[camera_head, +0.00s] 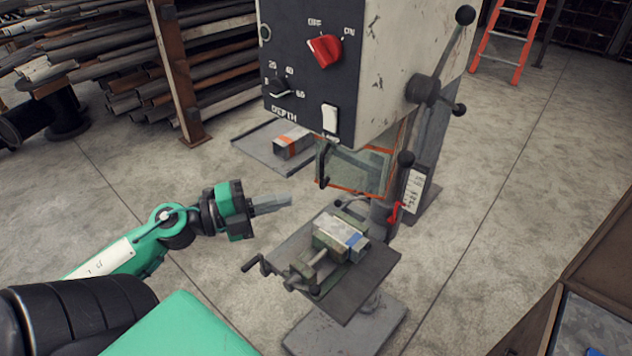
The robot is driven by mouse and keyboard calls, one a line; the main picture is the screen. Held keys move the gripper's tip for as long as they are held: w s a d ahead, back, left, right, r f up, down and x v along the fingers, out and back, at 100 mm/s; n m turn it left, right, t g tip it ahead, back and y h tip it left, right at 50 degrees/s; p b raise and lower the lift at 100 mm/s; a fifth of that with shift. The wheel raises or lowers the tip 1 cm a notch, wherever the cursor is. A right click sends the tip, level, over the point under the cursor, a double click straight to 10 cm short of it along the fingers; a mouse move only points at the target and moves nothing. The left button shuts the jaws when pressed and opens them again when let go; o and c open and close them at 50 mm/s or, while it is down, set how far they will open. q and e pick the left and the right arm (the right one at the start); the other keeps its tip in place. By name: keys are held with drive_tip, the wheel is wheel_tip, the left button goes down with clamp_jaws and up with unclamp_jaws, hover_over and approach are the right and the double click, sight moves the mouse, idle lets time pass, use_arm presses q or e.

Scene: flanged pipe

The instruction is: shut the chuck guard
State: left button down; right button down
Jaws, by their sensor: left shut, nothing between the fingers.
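The chuck guard (358,169) is a see-through panel with orange edges, hanging below the front of the drill press head (380,60). A dark handle (322,168) stands at its left edge. I cannot tell from this view how far the guard is swung. The chuck behind it is not clearly visible. My left gripper (287,201) is shut and empty, left of the guard and a little lower in the picture, apart from it, with its fingers pointing right. My right gripper is out of view.
Below the guard, a vise (330,245) holding a blue-marked block sits on the drill table (370,270). A crank sticks out at the table's left. Feed lever arms (440,70) stand at the head's right. A wooden cabinet (590,270) is at the lower right.

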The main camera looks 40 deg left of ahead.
use_arm(q)
drive_tip(key=d+p+x, duration=0.1)
drive_tip(key=p+x, duration=0.4)
drive_tip(key=x, duration=0.5)
drive_tip(key=shift+m+g, duration=0.3)
drive_tip(key=shift+m, duration=0.1)
drive_tip(key=a, duration=0.4)
drive_tip(key=shift+w+a+f, duration=0.15)
drive_tip(key=shift+w+f, duration=0.05)
drive_tip(key=shift+w, duration=0.2)
drive_tip(key=w+a+m+g+h+b, duration=0.3)
drive_tip(key=w+a+b, duration=0.1)
drive_tip(key=a+b, duration=0.4)
drive_tip(key=shift+w+h+b, duration=0.15)
drive_tip(key=shift+h+b, duration=0.15)
drive_tip(key=shift+b, duration=0.15)
